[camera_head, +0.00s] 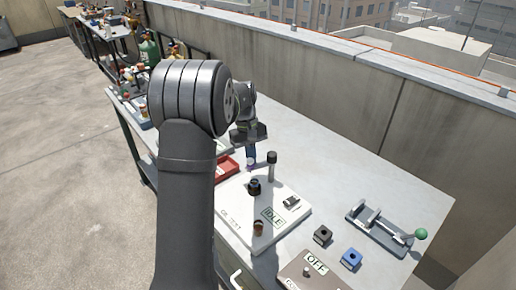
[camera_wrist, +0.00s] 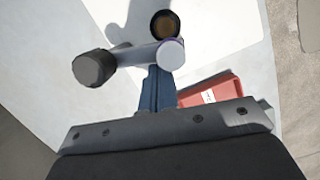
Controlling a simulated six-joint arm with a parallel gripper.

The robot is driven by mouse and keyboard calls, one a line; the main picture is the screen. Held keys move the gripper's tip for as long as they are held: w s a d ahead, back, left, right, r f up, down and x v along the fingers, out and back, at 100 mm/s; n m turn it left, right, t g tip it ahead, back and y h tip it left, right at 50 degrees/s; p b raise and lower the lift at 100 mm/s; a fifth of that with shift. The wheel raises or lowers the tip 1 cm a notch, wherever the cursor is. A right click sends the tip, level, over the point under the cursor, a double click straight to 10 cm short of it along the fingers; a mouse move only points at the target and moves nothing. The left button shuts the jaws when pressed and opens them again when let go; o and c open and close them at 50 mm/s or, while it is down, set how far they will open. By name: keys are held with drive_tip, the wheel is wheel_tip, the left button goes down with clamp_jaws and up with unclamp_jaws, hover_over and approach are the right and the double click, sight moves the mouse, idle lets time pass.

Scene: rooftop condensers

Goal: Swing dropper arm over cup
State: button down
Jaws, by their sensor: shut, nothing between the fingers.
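My gripper (camera_head: 250,155) is shut and empty, pointing down at the far edge of a white board (camera_head: 237,220). In the wrist view its blue fingers (camera_wrist: 157,90) lie close to the pale end of a grey bar that looks like the dropper arm (camera_wrist: 135,57); I cannot tell if they touch. At the bar's other end is a black cap (camera_wrist: 92,67); a black-capped post (camera_head: 271,165) stands right of the gripper in the head view. A dark round cup (camera_wrist: 165,24), brown inside, lies beyond the pale end, apparently the dark one on the board (camera_head: 254,187).
A red tray (camera_head: 228,167) is left of my gripper. The board carries a brown cylinder (camera_head: 258,228) and an IDLE label (camera_head: 273,216). Black (camera_head: 323,235) and blue (camera_head: 351,258) blocks, a green-knobbed fixture (camera_head: 380,228) and an OFF panel (camera_head: 310,270) stand to the right.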

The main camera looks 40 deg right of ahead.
drive_tip(key=shift+s+a+n, duration=0.25)
drive_tip(key=shift+s+n, duration=0.1)
drive_tip(key=shift+n, duration=0.25)
drive_tip(key=shift+s+a, duration=0.2)
drive_tip(key=shift+s, duration=0.2)
drive_tip(key=w+r, duration=0.6)
drive_tip(key=r, duration=0.3)
drive_tip(key=shift+w+r, duration=0.25)
drive_tip(key=shift+r, duration=0.1)
drive_tip(key=shift+f, duration=0.1)
